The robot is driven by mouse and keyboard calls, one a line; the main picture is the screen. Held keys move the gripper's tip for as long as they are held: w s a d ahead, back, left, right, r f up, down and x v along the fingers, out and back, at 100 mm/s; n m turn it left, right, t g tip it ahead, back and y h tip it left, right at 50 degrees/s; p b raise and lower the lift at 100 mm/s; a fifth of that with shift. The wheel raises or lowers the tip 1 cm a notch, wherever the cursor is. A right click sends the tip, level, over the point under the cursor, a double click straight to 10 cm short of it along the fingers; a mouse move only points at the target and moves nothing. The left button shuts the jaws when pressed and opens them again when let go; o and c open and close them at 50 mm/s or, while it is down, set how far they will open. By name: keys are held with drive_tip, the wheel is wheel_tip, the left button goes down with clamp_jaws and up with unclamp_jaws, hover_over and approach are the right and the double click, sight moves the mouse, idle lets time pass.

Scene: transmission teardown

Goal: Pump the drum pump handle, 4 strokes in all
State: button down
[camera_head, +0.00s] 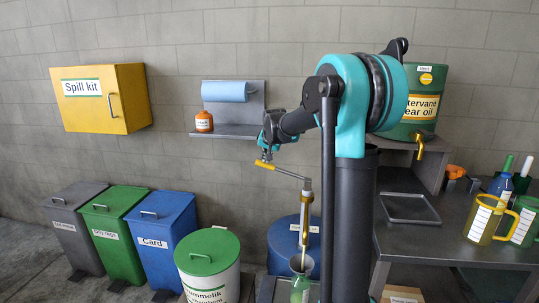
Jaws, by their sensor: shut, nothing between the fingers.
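The drum pump (307,205) stands upright above the blue drum (283,244), right of the picture's middle. Its handle (288,173) runs up and left from the pump top to a yellow grip (265,164). My gripper (266,152) is shut with nothing between its fingers. It is right at the yellow grip, just above it; whether it touches the grip I cannot tell. My arm column hides the right side of the drum.
A green bottle (300,289) stands in front of the drum. The paper towel shelf (240,131) is on the wall behind my gripper. Several lidded bins, including a green-lidded one (208,251), stand left. A workbench (460,238) with jugs and a gear oil drum (411,130) is right.

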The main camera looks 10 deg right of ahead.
sight(259, 162)
wheel_tip(259, 162, down, 8)
drive_tip(key=a+n+g+h, duration=0.1)
drive_tip(key=a+h, duration=0.1)
drive_tip(key=h, duration=0.2)
drive_tip(key=shift+w+a+n, duration=0.15)
drive_tip(key=shift+w+n, duration=0.05)
drive_tip(key=shift+n, duration=0.1)
drive_tip(key=shift+f+g, duration=0.15)
drive_tip(key=shift+g, duration=0.15)
drive_tip(key=r, duration=0.2)
drive_tip(key=w+r, duration=0.1)
drive_tip(key=r, duration=0.2)
drive_tip(key=shift+a, duration=0.15)
drive_tip(key=v, duration=0.9)
drive_tip(key=shift+s, duration=0.15)
drive_tip(key=shift+r, duration=0.1)
